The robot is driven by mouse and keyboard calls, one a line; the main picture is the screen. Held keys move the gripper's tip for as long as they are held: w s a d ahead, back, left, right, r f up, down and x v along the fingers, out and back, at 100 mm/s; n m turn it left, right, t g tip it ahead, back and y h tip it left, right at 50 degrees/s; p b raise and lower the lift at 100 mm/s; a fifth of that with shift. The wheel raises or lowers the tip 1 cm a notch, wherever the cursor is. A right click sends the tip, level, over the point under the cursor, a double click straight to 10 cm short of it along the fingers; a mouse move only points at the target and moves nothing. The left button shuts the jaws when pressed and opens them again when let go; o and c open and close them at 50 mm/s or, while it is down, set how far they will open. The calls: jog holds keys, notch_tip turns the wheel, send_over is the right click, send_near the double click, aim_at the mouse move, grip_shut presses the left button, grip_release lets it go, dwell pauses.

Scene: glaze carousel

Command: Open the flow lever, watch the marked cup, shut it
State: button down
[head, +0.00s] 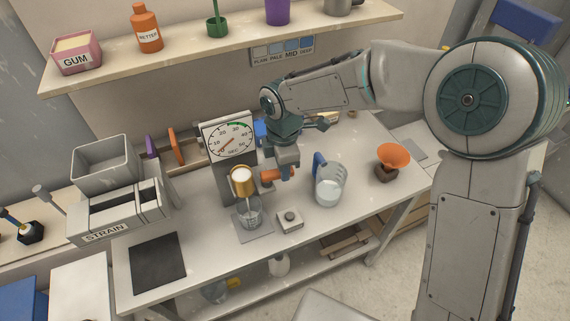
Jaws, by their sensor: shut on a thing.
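The flow stand has a round dial (229,140) with a pointer. A brass-coloured flow cup (241,181) with a pale top hangs below it. A clear cup (249,214) stands under the flow cup on a grey plate; its marks and level are too small to read. The orange flow lever (272,175) sticks out to the right of the flow cup. My gripper (287,172) reaches down from above and is shut on the lever. The fingers partly hide its outer end.
A clear jug (328,190) with a blue handle stands right of the lever. A small box with a knob (289,219) is in front. An orange funnel (393,157) stands farther right. A STRAIN box (115,215) and dark mat (157,263) are left.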

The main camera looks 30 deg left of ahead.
jog(key=shift+a+r, duration=0.1)
jog(key=c, duration=1.2)
grip_release()
notch_tip(320, 180, up, 14)
jog(key=b, duration=0.1)
